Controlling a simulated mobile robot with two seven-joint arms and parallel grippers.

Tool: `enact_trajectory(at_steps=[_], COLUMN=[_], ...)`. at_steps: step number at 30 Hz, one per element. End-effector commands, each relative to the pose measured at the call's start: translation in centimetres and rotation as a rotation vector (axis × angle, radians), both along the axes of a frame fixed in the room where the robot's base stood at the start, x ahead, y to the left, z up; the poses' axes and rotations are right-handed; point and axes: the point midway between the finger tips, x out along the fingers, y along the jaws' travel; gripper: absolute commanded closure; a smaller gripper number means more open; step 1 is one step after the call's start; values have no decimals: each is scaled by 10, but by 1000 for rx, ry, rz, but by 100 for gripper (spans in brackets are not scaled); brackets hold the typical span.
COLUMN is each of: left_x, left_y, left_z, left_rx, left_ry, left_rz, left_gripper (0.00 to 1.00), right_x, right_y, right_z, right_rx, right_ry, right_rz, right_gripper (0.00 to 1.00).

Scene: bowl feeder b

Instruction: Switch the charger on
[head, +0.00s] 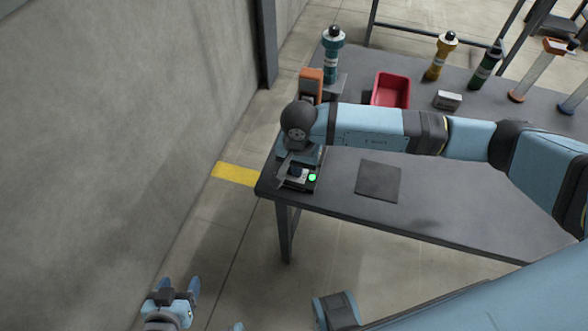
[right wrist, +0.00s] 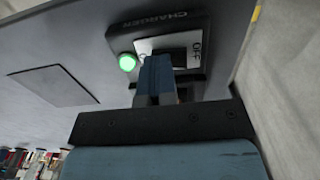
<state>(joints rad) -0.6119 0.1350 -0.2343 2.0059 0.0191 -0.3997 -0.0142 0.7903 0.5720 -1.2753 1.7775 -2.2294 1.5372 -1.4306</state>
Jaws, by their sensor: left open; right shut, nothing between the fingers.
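The charger (head: 301,185) is a dark box at the near left corner of the grey table. It shows close up in the right wrist view, with the word CHARGER (right wrist: 152,20) on it. Its round green lamp (head: 312,177) is lit, also in the right wrist view (right wrist: 127,62). A pale switch plate (right wrist: 148,45) carries the word OFF (right wrist: 197,49); the other end is hidden by my fingers. My right gripper (right wrist: 158,70) is shut and empty, its tips at the dark switch; I cannot tell if they touch. My left gripper (head: 179,284) is open and empty, low and away from the table.
A flat dark square (head: 378,181) lies on the table (head: 440,215). A red tray (head: 390,90), a small grey box (head: 447,100) and several bottle-like items stand further back. An orange-topped item (head: 311,82) is behind my right wrist. A wall (head: 130,90) stands left.

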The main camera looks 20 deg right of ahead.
Motion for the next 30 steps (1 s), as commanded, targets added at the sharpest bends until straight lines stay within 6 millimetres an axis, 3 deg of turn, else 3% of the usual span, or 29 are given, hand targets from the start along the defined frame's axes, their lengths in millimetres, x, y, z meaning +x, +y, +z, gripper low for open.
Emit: enact_trajectory(at_steps=[5, 30], left_x=[0, 0], left_y=[0, 0], left_z=[2, 27], left_rx=[0, 0], left_ry=[0, 0], left_rz=[0, 0], left_gripper=[36, 36], right_x=[0, 0], right_y=[0, 0], right_z=[4, 69], right_rx=[-1, -1], right_ry=[1, 0], right_rz=[0, 0], right_gripper=[100, 100])
